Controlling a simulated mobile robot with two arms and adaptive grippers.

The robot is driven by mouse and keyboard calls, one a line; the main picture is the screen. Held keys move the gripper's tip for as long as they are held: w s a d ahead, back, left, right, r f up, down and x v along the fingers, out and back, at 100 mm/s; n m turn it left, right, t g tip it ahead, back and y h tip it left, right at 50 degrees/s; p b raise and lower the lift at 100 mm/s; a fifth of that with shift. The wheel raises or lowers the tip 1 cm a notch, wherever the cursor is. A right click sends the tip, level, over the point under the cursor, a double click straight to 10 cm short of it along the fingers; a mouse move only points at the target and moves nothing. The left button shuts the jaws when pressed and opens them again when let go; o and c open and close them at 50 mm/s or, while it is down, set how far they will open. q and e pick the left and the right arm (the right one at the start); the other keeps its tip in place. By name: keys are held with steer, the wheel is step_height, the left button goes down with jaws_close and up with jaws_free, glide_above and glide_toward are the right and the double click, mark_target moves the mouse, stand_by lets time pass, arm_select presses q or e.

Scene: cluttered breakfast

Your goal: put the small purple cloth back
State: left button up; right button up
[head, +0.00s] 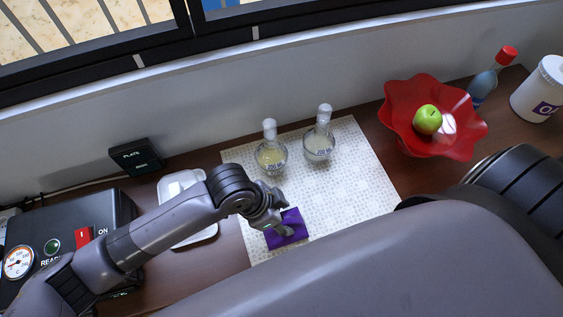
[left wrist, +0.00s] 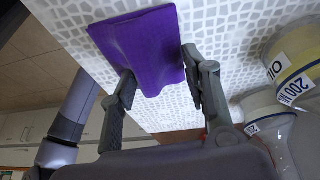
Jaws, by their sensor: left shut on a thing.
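The small purple cloth (head: 291,222) is on the front part of the white patterned mat (head: 350,170). My left gripper (head: 283,230) is over the cloth and shut on it. In the left wrist view the purple cloth (left wrist: 140,45) sits between the two fingers of my left gripper (left wrist: 160,85), bunched in a fold, with the patterned mat behind it. I cannot tell whether the cloth is touching the mat or just above it. My right gripper is not seen.
Two glass flasks (head: 270,155) (head: 319,142) stand at the mat's back. A red bowl (head: 400,125) holds a green apple (head: 428,120). A blue bottle (head: 482,88) and white tub (head: 540,90) stand right. A white dish (head: 205,232) and black device (head: 60,215) lie left.

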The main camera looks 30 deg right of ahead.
arm_select(q)
steer(key=shift+f, duration=0.25)
steer(key=o, duration=1.4)
steer(key=v, duration=1.2)
steer(key=shift+w+a, duration=0.1)
